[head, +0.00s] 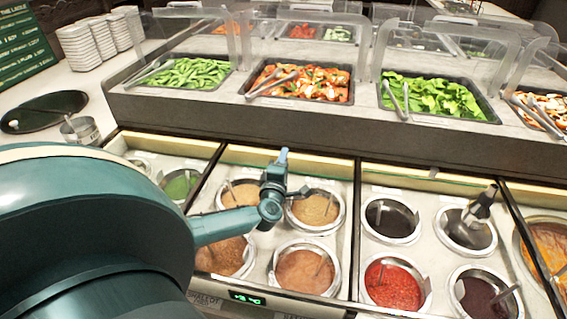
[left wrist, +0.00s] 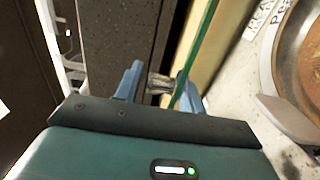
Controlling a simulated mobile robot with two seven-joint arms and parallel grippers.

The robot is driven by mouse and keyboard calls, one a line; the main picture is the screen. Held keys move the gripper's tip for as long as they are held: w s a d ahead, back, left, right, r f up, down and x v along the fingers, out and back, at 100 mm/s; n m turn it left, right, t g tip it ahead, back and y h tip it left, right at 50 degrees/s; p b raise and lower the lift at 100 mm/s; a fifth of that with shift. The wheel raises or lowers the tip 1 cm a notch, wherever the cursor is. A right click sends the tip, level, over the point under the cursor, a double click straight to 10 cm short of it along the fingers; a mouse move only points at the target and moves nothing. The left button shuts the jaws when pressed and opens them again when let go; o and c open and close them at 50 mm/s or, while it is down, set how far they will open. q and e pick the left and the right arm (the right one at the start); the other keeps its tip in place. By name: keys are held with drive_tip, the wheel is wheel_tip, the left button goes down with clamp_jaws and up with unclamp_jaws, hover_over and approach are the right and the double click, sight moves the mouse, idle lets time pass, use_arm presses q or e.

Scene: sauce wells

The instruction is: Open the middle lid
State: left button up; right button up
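The middle lid (head: 325,174) is a clear glass pane that I make out mainly by its green edge. It looks raised at the back of the middle section, close to the dark counter wall. In the left wrist view its green edge (left wrist: 196,58) runs almost edge-on. My left gripper (head: 283,157) is at the back of the middle wells. The exact contact is hard to see. My right gripper is not in view.
Sauce wells such as the tan one (head: 316,209) lie below the lid. Food trays like the spinach one (head: 435,97) sit behind, under clear guards. My own arm covers the lower left.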

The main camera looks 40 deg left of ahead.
sight(289, 145)
use_arm(q)
drive_tip(key=shift+w+r, duration=0.1)
clamp_jaws()
drive_tip(key=shift+a, duration=0.1)
drive_tip(key=b+x, duration=0.1)
drive_tip(key=x, duration=0.3)
drive_tip(key=shift+w+a+r, duration=0.1)
drive_tip(key=shift+w+a, duration=0.15)
drive_tip(key=shift+w, duration=0.1)
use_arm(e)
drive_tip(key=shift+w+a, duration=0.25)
use_arm(q)
drive_tip(key=shift+o, duration=0.5)
unclamp_jaws()
drive_tip(key=shift+o, duration=0.6)
drive_tip(key=shift+s+d, duration=0.1)
drive_tip(key=shift+s, duration=0.05)
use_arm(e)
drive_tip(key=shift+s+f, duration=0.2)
